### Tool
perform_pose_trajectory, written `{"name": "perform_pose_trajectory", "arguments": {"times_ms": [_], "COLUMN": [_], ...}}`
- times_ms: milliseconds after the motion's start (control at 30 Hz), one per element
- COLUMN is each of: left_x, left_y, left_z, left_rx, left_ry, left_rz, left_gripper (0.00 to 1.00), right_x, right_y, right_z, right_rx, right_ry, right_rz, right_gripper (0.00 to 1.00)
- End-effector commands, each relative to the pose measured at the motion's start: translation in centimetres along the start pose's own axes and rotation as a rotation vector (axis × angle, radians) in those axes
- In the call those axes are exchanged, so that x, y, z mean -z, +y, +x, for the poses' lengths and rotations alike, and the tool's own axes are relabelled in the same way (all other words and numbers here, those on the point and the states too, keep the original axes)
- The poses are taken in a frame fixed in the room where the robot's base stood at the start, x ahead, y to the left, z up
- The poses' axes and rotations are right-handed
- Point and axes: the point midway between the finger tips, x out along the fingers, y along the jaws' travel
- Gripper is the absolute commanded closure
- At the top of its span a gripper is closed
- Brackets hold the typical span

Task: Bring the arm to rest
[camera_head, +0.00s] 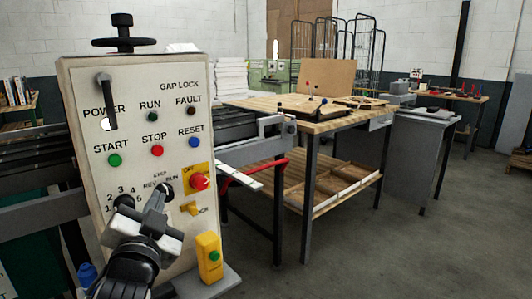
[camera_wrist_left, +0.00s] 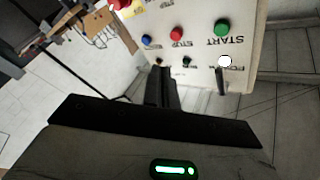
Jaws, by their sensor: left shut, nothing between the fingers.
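My left gripper (camera_head: 160,192) is shut and empty in front of the lower part of a cream control panel (camera_head: 140,75). In the head view its fingertips are near the rotary selector, whose labels they partly cover; I cannot tell whether they touch the panel. In the left wrist view my left gripper's fingers (camera_wrist_left: 165,72) are together, and the panel (camera_wrist_left: 200,25) appears upside down beyond them. My right gripper is not in view.
The panel carries a power lever (camera_head: 106,100), a green start button (camera_head: 114,160), a red stop button (camera_head: 157,151) and a red emergency knob (camera_head: 199,181). A yellow box (camera_head: 209,257) stands below right. A wooden workbench (camera_head: 330,120) stands behind; open floor lies at right.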

Motion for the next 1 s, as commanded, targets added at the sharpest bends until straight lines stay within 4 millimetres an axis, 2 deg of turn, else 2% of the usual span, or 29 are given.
{"name": "perform_pose_trajectory", "arguments": {"times_ms": [33, 100, 167, 300, 400, 500, 600, 733, 1000], "left_x": [-3.0, -6.2, -8.8, -14.3, -17.2, -19.0, -20.0, -20.5, -20.6], "left_y": [3.1, 6.7, 9.6, 15.1, 17.9, 19.6, 20.5, 20.9, 20.9], "left_z": [-1.6, -4.1, -6.7, -13.9, -19.3, -23.8, -26.7, -28.4, -28.5], "left_rx": [-0.089, -0.194, -0.278, -0.453, -0.547, -0.61, -0.644, -0.661, -0.662], "left_ry": [-0.045, -0.101, -0.156, -0.309, -0.423, -0.52, -0.584, -0.623, -0.625], "left_rz": [-0.038, -0.107, -0.17, -0.325, -0.431, -0.516, -0.573, -0.606, -0.608], "left_gripper": [1.0, 1.0, 1.0, 1.0, 1.0, 1.0, 1.0, 1.0, 1.0], "right_x": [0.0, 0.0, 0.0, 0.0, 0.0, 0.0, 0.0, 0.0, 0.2], "right_y": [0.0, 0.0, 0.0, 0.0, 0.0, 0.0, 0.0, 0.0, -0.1], "right_z": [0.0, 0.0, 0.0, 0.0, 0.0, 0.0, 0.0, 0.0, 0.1], "right_rx": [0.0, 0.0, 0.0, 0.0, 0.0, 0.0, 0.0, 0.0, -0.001], "right_ry": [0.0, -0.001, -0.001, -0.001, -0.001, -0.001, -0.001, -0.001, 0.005], "right_rz": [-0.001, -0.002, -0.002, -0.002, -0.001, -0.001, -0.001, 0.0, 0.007], "right_gripper": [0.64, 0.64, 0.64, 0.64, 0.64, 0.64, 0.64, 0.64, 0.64]}}
